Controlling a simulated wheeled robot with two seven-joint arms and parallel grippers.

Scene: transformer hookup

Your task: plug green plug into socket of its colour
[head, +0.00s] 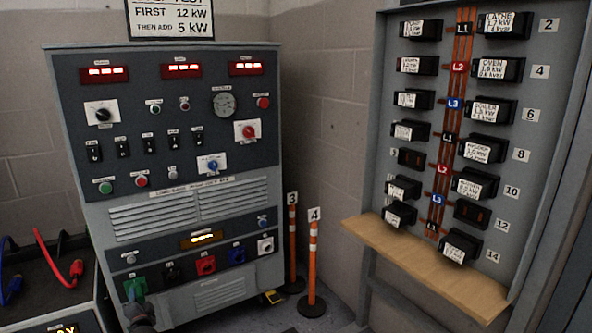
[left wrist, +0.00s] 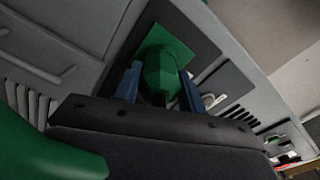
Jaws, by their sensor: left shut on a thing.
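My left gripper (head: 141,305) is at the lower left of the grey cabinet's front in the head view, right at the green socket (head: 133,284). In the left wrist view its two blue fingers (left wrist: 158,84) are shut on the green plug (left wrist: 162,76), one on each side. The plug points at the square green socket plate (left wrist: 180,50) and overlaps it. The plug's front end is hidden, so I cannot tell how deep it sits in the socket. A thick green cable (left wrist: 45,155) fills the lower left of the wrist view. My right gripper is not in view.
Black (head: 172,274), red (head: 205,265), blue (head: 237,254) and white (head: 265,245) sockets continue the row rightward. A bench with red (head: 60,262) and blue (head: 14,283) cables stands at the left. Orange posts (head: 313,265) and a breaker board (head: 455,130) with a wooden ledge (head: 430,265) are at the right.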

